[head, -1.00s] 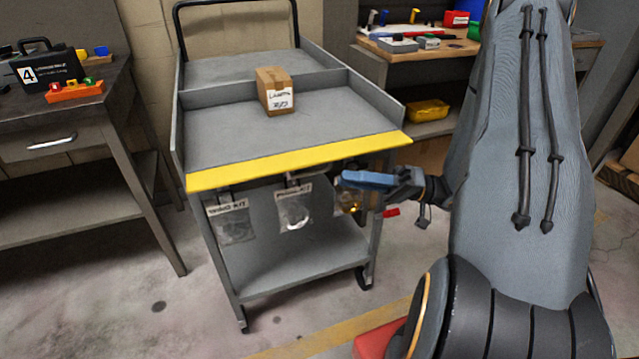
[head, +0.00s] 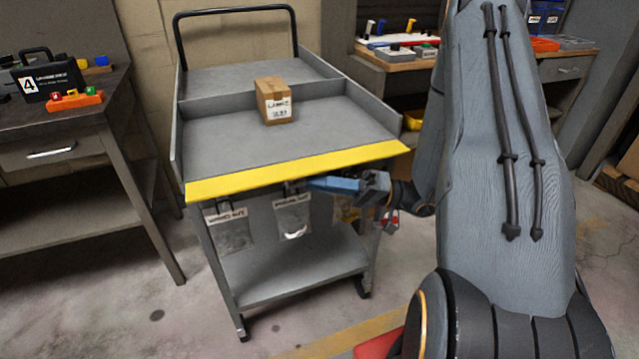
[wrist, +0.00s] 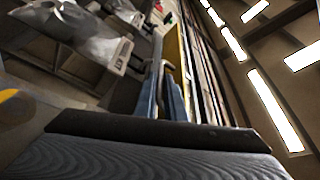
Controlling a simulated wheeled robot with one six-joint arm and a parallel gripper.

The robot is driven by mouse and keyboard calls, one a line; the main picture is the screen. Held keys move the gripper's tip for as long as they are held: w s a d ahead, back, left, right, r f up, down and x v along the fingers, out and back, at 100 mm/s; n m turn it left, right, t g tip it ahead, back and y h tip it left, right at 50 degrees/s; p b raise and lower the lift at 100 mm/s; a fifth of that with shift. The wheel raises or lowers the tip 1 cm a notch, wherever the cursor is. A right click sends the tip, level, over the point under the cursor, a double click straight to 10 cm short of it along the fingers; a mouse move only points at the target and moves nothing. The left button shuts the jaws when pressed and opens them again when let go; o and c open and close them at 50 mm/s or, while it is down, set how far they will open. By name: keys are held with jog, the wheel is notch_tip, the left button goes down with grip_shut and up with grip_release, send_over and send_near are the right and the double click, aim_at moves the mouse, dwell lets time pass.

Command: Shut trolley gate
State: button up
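The trolley (head: 270,140) is a grey cart with a black handle at the back. Its gate is the yellow-faced flap (head: 290,172) along the front edge of the top tray, tilted outward and down rather than standing upright. My gripper (head: 318,184) has blue fingers and sits just below the gate's front edge, right of its middle. Contact with the gate cannot be told. In the wrist view the blue fingers (wrist: 165,95) lie close together beside the yellow strip (wrist: 183,60); nothing held is visible.
A small labelled carton (head: 273,102) stands on the tray, behind the gate. Clear bags with tags (head: 292,218) hang under the front edge, close to my gripper. A workbench (head: 60,130) is at left; another bench (head: 400,60) is behind at right.

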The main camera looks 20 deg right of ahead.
aim_at(321, 169)
grip_shut()
jog(key=shift+s+r, duration=0.1)
jog(key=shift+r, duration=0.05)
jog(key=r+m+h+p, duration=0.1)
jog(key=m+p, duration=0.2)
jog(key=r+m+h+p, duration=0.1)
jog(key=r+m+p, duration=0.1)
jog(key=m+p, duration=0.1)
jog(key=s+r+m+h+p, duration=0.1)
jog(key=r+m+p, duration=0.1)
jog(key=p, duration=0.1)
jog(key=shift+m, duration=0.4)
jog(key=r+m+p, duration=0.1)
jog(key=p, duration=0.1)
jog(key=r+m+g+h+p, duration=0.1)
jog(key=m, duration=0.1)
jog(key=shift+w+m+g+h+p, duration=0.3)
jog(key=shift+w+p, duration=0.05)
jog(key=shift+w+r+m+g+h+p, duration=0.2)
jog(key=shift+w+r+m+g+p, duration=0.25)
jog(key=shift+m, duration=0.3)
jog(key=shift+w+r+m+g+h+p, duration=0.25)
jog(key=shift+m+g+p, duration=0.2)
jog(key=shift+m+p, duration=0.25)
jog(key=shift+w, duration=0.1)
